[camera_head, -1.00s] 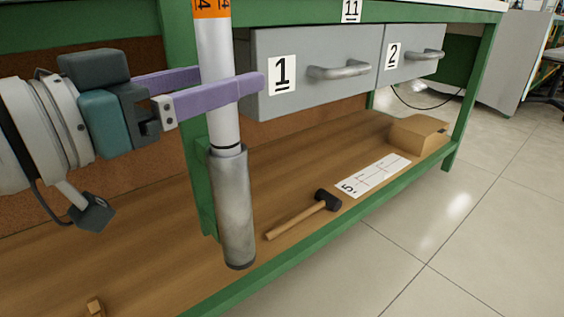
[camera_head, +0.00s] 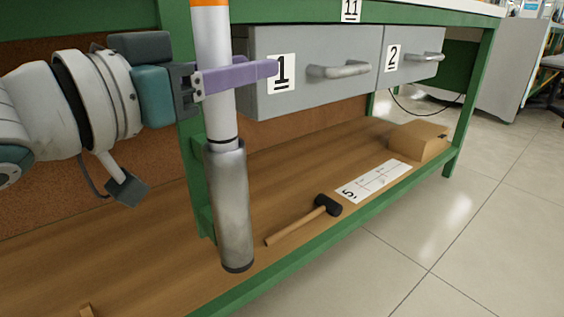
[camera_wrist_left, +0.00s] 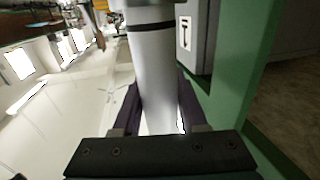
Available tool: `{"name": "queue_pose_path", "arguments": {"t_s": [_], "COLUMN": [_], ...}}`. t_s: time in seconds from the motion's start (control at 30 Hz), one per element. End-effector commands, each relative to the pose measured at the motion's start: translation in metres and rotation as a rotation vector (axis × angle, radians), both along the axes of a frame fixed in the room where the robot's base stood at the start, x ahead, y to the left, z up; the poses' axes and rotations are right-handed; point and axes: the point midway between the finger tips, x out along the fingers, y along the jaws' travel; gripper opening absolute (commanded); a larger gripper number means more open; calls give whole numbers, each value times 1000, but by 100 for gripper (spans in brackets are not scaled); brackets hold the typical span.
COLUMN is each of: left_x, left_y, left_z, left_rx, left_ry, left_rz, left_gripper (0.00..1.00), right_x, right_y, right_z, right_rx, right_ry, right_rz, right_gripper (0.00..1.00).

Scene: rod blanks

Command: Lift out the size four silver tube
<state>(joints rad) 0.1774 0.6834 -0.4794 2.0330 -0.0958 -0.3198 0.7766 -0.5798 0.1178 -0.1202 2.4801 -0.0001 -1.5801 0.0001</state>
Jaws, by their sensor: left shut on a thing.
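The silver tube (camera_head: 215,95) stands upright in the head view, pale and smooth, with an orange band at the top picture edge and a dark ring near its lower end. Its foot is inside a grey metal sleeve (camera_head: 232,205) beside the green bench leg; the ring shows just above the sleeve's rim. My left gripper (camera_head: 240,75) is shut on the tube above the sleeve, one purple finger in front; the other is mostly hidden. In the left wrist view the tube (camera_wrist_left: 155,75) runs between the fingers. My right gripper is not in view.
Grey drawers marked 1 (camera_head: 305,90) and 2 (camera_head: 412,62) are close right of the tube. On the wooden shelf lie a mallet (camera_head: 300,222), a white card marked 5 (camera_head: 373,182) and a cardboard box (camera_head: 418,141). The floor to the right is clear.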

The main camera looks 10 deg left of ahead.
Motion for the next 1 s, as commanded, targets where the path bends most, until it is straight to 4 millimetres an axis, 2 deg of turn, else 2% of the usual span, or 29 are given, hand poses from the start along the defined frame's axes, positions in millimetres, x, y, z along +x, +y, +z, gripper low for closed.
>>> {"name": "queue_pose_path", "arguments": {"t_s": [0.03, 0.2, 0.43, 0.57, 0.77, 1.0], "left_x": [0, 0, 0, 0, 0, 0], "left_y": [0, 0, 0, 0, 0, 0], "left_z": [0, 0, 1, 8, 37, 90], "left_rx": [0, 0, 0, 0, 0, -1], "left_ry": [0, 0, 0, -1, -2, -4], "left_rz": [0, 0, 0, 0, 0, -1], "left_gripper": [28, 10, 10, 10, 10, 10], "right_x": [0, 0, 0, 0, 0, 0], "right_y": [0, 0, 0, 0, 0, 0], "right_z": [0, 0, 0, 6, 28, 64], "right_rx": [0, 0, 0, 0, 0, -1], "right_ry": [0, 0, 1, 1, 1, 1], "right_rz": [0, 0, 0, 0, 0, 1], "right_gripper": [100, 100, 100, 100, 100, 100]}}
